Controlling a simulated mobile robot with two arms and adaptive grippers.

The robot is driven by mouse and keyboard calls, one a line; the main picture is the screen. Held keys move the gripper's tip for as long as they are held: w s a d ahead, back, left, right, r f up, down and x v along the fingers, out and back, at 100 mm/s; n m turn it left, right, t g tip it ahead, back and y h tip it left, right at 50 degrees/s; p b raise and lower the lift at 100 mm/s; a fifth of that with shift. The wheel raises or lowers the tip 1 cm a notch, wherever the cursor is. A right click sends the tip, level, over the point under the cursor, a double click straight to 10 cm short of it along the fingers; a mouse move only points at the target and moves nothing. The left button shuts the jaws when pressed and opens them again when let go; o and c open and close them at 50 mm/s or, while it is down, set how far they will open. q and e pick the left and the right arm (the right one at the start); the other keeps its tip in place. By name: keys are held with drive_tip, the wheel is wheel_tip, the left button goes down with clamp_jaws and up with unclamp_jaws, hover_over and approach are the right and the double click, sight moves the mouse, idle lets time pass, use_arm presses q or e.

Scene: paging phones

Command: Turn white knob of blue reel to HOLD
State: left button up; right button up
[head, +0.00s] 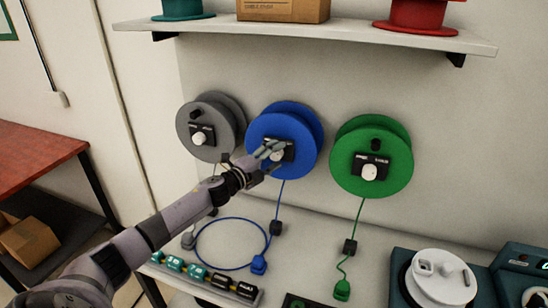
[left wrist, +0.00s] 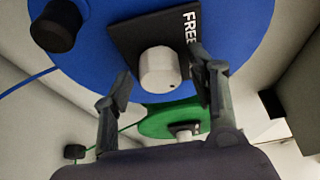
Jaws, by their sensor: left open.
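The blue reel (head: 301,128) hangs on the wall between a grey and a green reel; it fills the top of the left wrist view (left wrist: 250,20). Its black plate (left wrist: 122,33) carries the word FREE; the HOLD word is not readable. The white knob (left wrist: 158,68) sits on this plate with a small dark dot near its rim; which setting it points to I cannot tell. My left gripper (head: 273,152) is open in front of the plate, its fingers on either side of the knob, with gaps visible. In the head view the fingers largely hide the knob. My right gripper is not in view.
The grey reel (head: 211,122) and green reel (head: 372,180) hang close on either side. A black peg (left wrist: 56,26) sticks out of the blue reel. A blue cord (head: 233,219) hangs below. A shelf (head: 340,35) is above, with wall space between.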

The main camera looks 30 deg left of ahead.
use_arm(q)
drive_tip(key=s+a, duration=0.2)
drive_tip(key=s, duration=1)
drive_tip(key=shift+d, duration=0.1)
idle(0.6)
